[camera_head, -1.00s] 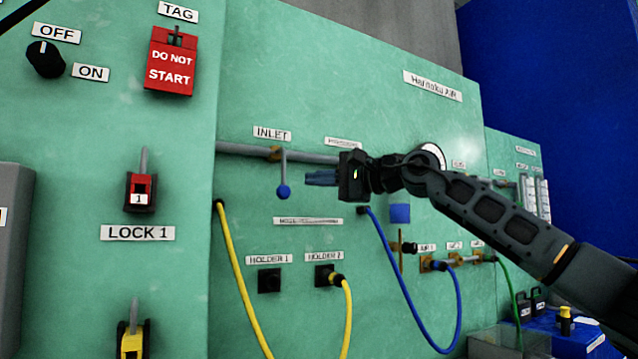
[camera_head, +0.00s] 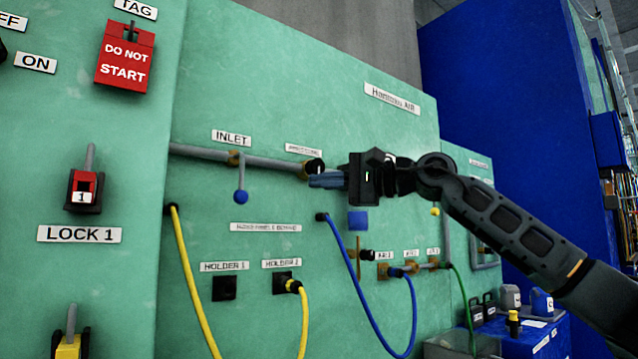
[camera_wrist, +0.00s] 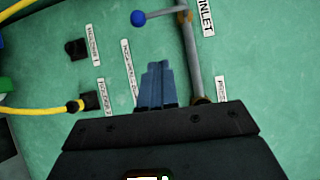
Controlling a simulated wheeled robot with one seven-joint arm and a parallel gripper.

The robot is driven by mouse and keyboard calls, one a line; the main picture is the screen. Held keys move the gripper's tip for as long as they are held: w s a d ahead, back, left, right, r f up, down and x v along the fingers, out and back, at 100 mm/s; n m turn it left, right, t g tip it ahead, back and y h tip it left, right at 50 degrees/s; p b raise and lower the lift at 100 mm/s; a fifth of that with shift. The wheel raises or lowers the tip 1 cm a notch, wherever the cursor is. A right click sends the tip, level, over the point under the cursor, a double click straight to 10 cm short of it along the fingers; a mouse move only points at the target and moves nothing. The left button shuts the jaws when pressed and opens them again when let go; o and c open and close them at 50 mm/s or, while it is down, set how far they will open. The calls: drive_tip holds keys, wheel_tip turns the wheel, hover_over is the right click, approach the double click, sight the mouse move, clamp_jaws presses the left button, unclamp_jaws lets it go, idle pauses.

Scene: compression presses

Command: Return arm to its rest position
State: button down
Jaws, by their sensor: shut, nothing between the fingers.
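My gripper (camera_head: 328,180) is shut with nothing between its blue fingers. It is raised in front of the green panel (camera_head: 300,95), right of the INLET label, and its fingers point left in the head view. In the wrist view its fingertips (camera_wrist: 157,68) are together, with the panel behind them. My arm reaches in from the lower right of the head view. The gripper and wrist hide part of the grey pipe (camera_head: 270,163) and what lies behind them. Whether the fingers touch the pipe I cannot tell; they appear apart from it.
The blue-knobbed inlet lever (camera_head: 241,196) hangs left of my gripper. A yellow hose (camera_head: 187,270) and a blue hose (camera_head: 350,270) loop below. A red DO NOT START tag (camera_head: 124,58) and a red lock (camera_head: 84,190) are at left. A blue table (camera_head: 550,345) stands lower right.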

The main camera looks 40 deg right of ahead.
idle(0.3)
drive_tip(key=s+a+f+m+t+y+p, duration=0.15)
drive_tip(key=s+a+f+m+y, duration=0.25)
drive_tip(key=a+f+m+y, duration=0.6)
drive_tip(key=s+a+f+m+t+h+p, duration=0.15)
drive_tip(key=s+f+m+t+h, duration=0.3)
drive_tip(key=m, duration=0.55)
drive_tip(key=s+a+f+m+t+h, duration=0.25)
drive_tip(key=f+m+h, duration=0.35)
drive_tip(key=f+m, duration=0.3)
drive_tip(key=s+a+f+m+t+h+p, duration=0.1)
drive_tip(key=s+a+f+m+t+h, duration=0.35)
drive_tip(key=m, duration=0.65)
drive_tip(key=s+f+m+g+h+p, duration=0.1)
drive_tip(key=s+f+m+g+h, duration=0.3)
drive_tip(key=s+f+m, duration=0.7)
drive_tip(key=s+f+m+g+h+p, duration=0.2)
drive_tip(key=s+f+m+g, duration=0.4)
drive_tip(key=s, duration=0.8)
drive_tip(key=s+d+f+m+g, duration=0.1)
drive_tip(key=s+m+g, duration=0.2)
drive_tip(key=s, duration=0.8)
drive_tip(key=shift+y+p, duration=0.35)
drive_tip(key=shift+y, duration=0.05)
drive_tip(key=shift+d, duration=0.1)
